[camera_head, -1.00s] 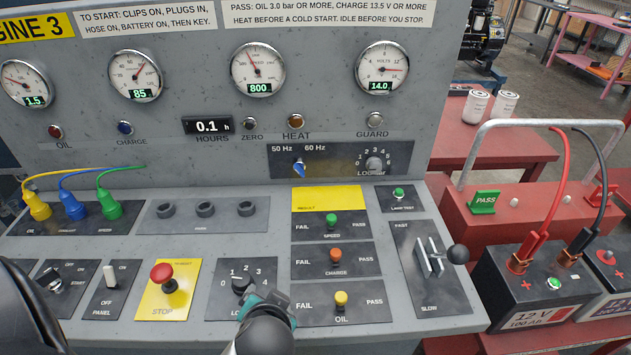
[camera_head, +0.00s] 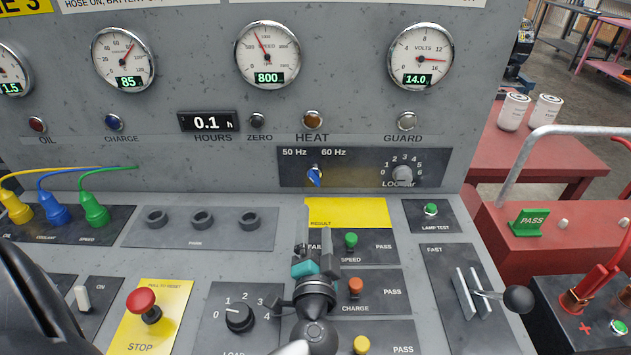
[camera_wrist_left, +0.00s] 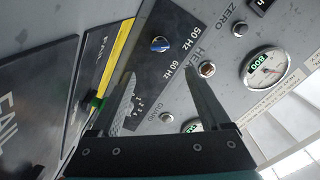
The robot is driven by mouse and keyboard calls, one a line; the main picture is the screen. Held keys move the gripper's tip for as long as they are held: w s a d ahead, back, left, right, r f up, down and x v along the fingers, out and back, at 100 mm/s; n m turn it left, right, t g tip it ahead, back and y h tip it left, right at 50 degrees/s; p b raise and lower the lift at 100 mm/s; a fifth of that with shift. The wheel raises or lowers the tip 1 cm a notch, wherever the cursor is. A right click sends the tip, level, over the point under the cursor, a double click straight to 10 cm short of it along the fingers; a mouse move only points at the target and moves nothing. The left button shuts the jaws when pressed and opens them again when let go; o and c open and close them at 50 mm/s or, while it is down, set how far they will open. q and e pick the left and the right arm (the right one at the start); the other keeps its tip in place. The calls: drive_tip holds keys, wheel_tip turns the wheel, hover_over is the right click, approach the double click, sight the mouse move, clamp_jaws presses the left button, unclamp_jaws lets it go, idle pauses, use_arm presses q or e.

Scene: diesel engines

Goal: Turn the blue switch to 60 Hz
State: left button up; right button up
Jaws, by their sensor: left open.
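The blue switch (camera_head: 314,176) is a small knob on the dark plate under the labels 50 Hz and 60 Hz. Its pale edge appears to lean to the upper left, the 50 Hz side. My left gripper (camera_head: 306,240) is below it, over the sloping desk beside the SPEED panel, apart from the switch and pointing up toward it. In the left wrist view the blue switch (camera_wrist_left: 160,44) lies ahead, beyond the two spread fingers (camera_wrist_left: 160,78), with nothing between them. My right gripper is not in view.
A LOGBAR selector (camera_head: 402,174) shares the switch's plate. A yellow result strip (camera_head: 347,212), test buttons and a LOAD knob (camera_head: 239,317) surround the gripper. A lever (camera_head: 515,298) stands to the right and a red stop button (camera_head: 142,302) to the left.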

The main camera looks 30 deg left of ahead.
sight(315, 182)
use_arm(q)
drive_tip(key=p+x, duration=0.1)
drive_tip(key=x, duration=1.2)
drive_tip(key=shift+w+a, duration=0.2)
drive_tip(key=shift+a, duration=0.05)
drive_tip(key=shift+c, duration=0.2)
clamp_jaws()
